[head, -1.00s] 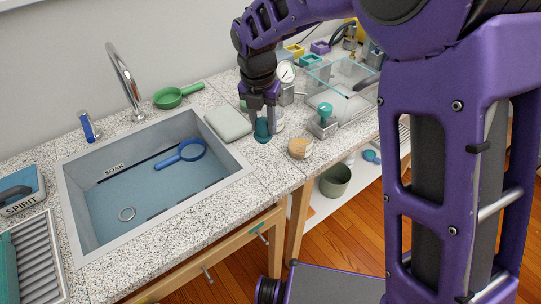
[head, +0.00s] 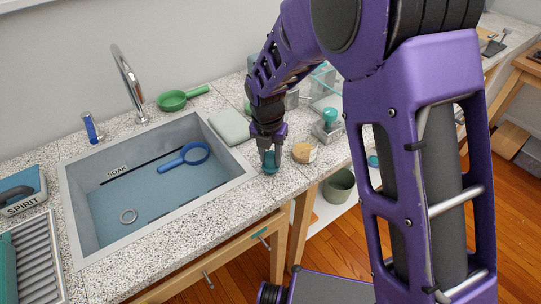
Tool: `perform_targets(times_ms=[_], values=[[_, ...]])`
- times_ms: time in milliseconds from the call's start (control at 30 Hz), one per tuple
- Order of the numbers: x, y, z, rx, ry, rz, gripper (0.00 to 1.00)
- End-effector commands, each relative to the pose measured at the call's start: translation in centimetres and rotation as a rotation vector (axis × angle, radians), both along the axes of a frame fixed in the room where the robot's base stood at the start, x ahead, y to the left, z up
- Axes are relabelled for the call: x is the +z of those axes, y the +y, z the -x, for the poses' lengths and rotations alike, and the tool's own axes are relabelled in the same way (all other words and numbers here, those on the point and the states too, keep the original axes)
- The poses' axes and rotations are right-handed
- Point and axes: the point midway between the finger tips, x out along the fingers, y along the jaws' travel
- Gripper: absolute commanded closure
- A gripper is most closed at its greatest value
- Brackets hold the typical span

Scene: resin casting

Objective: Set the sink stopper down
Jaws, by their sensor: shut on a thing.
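The sink stopper (head: 270,168) is a small teal piece low between the fingers of my gripper (head: 269,156). My gripper is shut on it and points down at the speckled counter (head: 243,192), to the right of the sink. The stopper is at or just above the counter surface; I cannot tell whether it touches. My fingers hide its upper part.
A wood-topped jar (head: 304,153) stands close right of my gripper. A green strainer (head: 174,101) lies behind the sink.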

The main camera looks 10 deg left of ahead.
Motion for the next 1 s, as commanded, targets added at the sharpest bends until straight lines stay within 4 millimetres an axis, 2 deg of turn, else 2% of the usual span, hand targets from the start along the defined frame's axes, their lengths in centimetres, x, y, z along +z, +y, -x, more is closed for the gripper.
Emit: perform_targets(times_ms=[200, 233, 367, 633, 767, 867, 1000], values=[[-0.5, 0.0, 0.0, -0.001, 0.0, 0.0, 1.0], [-0.3, 0.0, 0.0, -0.001, 0.0, 0.0, 0.58], [-0.3, 0.0, 0.0, -0.001, 0.0, 0.0, 0.34], [-0.3, 0.0, 0.0, 0.0, 0.0, 0.0, 0.33], [0.5, 0.1, 0.0, 0.001, -0.001, -0.001, 0.33], [2.0, 0.1, 0.1, -0.001, -0.003, -0.004, 0.33], [5.0, 0.1, 0.4, 0.0, -0.004, -0.004, 0.33]])
